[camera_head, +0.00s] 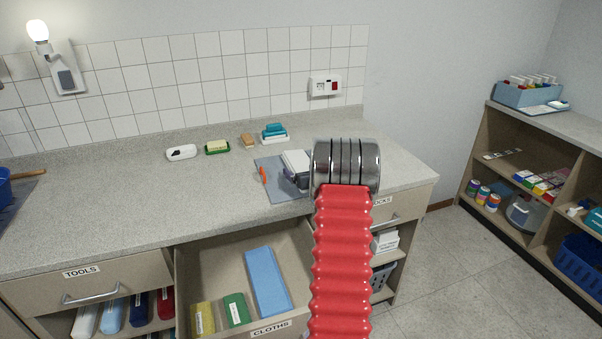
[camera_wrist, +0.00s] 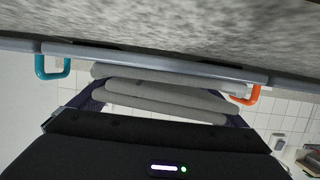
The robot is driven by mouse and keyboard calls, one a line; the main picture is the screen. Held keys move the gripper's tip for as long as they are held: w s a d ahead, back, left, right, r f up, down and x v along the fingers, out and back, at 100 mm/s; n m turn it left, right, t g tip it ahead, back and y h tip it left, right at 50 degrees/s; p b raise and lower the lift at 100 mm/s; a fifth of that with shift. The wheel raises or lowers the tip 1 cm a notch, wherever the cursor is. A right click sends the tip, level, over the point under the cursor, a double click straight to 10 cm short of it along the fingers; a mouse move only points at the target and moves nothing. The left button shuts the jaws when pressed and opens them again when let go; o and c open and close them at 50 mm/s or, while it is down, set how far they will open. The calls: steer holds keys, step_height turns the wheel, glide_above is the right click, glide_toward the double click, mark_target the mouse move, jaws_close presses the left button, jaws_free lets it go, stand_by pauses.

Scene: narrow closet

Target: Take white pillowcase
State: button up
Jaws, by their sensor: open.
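A folded white cloth, which looks like the white pillowcase (camera_head: 297,158), lies on a grey-blue tray (camera_head: 273,190) on the counter, left of my metal wrist. In the wrist view, which looks upside down, the white cloth (camera_wrist: 165,102) shows as several stacked folds; I cannot tell whether they are one piece. My gripper (camera_wrist: 163,112) is open, with a dark finger on each side of the folds. In the head view my gripper (camera_head: 290,180) is partly hidden by my wrist and arm. Contact between fingers and cloth is unclear.
The tray has an orange handle (camera_wrist: 250,95) and a teal handle (camera_wrist: 52,68). Behind it are a blue-green sponge stack (camera_head: 274,132), a brown block (camera_head: 248,140) and a green dish (camera_head: 217,147). An open CLOTHS drawer (camera_head: 215,262) juts out below.

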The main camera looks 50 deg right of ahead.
mark_target(304, 169)
steer(key=shift+c, duration=0.3)
steer(key=c, duration=1.2)
steer(key=shift+r, duration=0.15)
step_height(304, 169, up, 10)
steer(key=shift+f, duration=0.1)
stand_by(0.5)
